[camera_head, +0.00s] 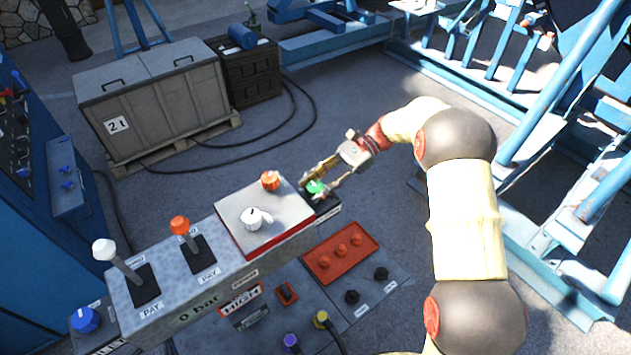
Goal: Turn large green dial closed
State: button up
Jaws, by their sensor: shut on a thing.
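The green dial (316,187) sits on the dark far right end of the control console. My gripper (319,184) reaches in from the right, with a finger on either side of the dial. It is shut on the dial. The fingers partly cover it, and its exact turn angle cannot be read.
On the console stand an orange knob (270,181), a white valve handle (256,218), an orange-topped lever (181,226) and a white-topped lever (105,250). A red panel (340,252) lies lower right.

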jog(key=shift+n+g+h+p, duration=0.35)
jog(key=shift+n+g+h, duration=0.05)
jog(key=shift+n+g, duration=0.3)
jog(key=o, duration=1.2)
jog(key=shift+c, duration=0.2)
jog(key=v, duration=1.2)
jog(key=shift+r, duration=0.1)
